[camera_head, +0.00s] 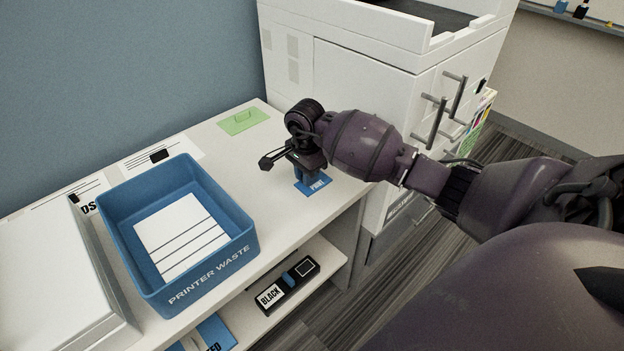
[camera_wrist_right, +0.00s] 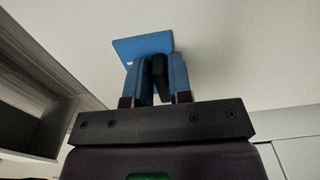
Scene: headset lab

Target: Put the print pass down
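The print pass (camera_head: 316,187) is a blue card with white PRINT lettering. It shows at the right end of the white counter top, near the front edge. My right gripper (camera_head: 309,175) points down directly over it and hides part of it. In the right wrist view the pass (camera_wrist_right: 143,46) shows as a blue plate beyond the fingertips of the gripper (camera_wrist_right: 159,75). The fingers are apart, with a dark piece between them. I cannot tell whether they grip it, or whether the card touches the counter. My left gripper is out of view.
A blue PRINTER WASTE bin (camera_head: 243,250) holding paper stands on the counter (camera_head: 285,215). A green card (camera_head: 243,121) lies at the back. A large white printer (camera_head: 365,75) stands just right. A BLACK cartridge (camera_head: 287,284) lies on the shelf below.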

